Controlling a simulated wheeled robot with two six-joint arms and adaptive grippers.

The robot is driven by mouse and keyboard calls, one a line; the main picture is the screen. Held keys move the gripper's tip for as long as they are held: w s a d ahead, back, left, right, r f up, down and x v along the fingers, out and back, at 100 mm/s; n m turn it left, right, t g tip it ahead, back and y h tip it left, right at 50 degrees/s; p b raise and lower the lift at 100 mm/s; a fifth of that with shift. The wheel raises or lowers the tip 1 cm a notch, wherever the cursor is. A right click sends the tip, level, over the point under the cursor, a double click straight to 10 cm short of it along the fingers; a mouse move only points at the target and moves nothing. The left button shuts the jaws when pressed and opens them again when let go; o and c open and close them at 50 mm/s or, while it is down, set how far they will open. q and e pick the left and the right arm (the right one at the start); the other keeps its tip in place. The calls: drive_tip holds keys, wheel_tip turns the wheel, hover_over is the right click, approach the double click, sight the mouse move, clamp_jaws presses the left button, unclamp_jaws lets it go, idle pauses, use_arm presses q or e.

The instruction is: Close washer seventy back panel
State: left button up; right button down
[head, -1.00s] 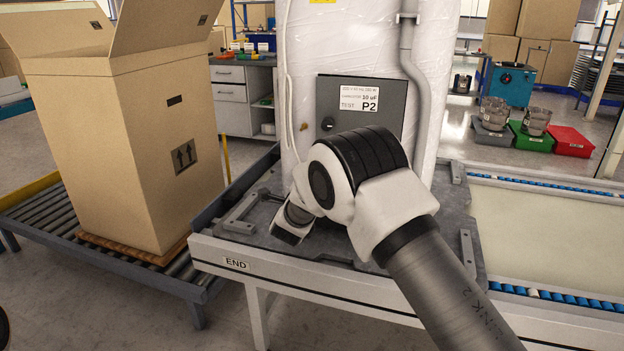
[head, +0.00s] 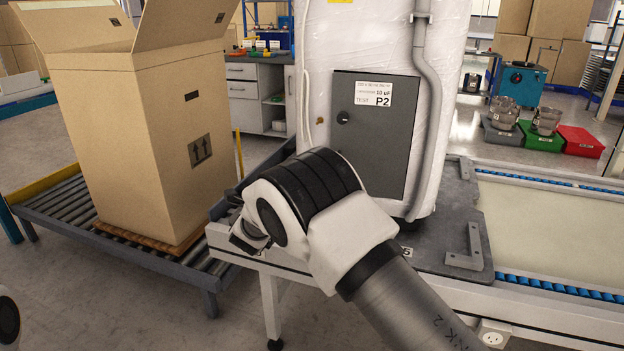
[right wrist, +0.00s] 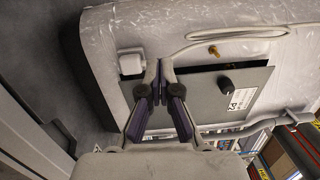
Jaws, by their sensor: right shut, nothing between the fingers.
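The washer (head: 326,52) is a tall white unit in clear wrap, standing on the conveyor. Its dark grey back panel (head: 380,160) has a round knob and a label reading P2. The panel lies nearly flat against the back; I cannot tell whether it is fully flush. It also shows in the right wrist view (right wrist: 205,100), behind the gripper. My right gripper (right wrist: 160,66) is shut and empty, its tips near the panel's edge by a white block (right wrist: 131,61); I cannot tell contact. In the head view my right wrist covers the panel's lower left and most of the gripper.
A large open carton (head: 150,130) stands on a roller conveyor (head: 60,212) at left. A grey pipe (head: 424,95) runs down the washer, right of the panel. A grey bracket (head: 464,260) sits on the base plate. The belt (head: 545,222) at right is clear.

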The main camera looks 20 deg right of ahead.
drive_tip(key=s+d+n+t+y+p, duration=0.1)
drive_tip(key=s+d+n+y+p, duration=0.1)
drive_tip(key=s+d+p, duration=0.35)
drive_tip(key=s+d+n+t+y+p, duration=0.1)
drive_tip(key=s+d+y+p, duration=0.15)
drive_tip(key=s+p, duration=0.55)
drive_tip(key=d+f+b+x, duration=0.1)
drive_tip(key=x, duration=1.1)
drive_tip(key=shift+d+n+h, duration=0.2)
drive_tip(key=shift+n+h, duration=0.1)
drive_tip(key=shift+h, duration=0.05)
drive_tip(key=shift+w, duration=0.15)
drive_tip(key=b+x, duration=0.1)
drive_tip(key=b, duration=0.1)
drive_tip(key=b+x, duration=0.1)
drive_tip(key=b, duration=0.1)
drive_tip(key=shift+w+d+f, duration=0.1)
drive_tip(key=shift+w+f, duration=0.15)
drive_tip(key=shift+w, duration=0.15)
drive_tip(key=shift+r, duration=0.25)
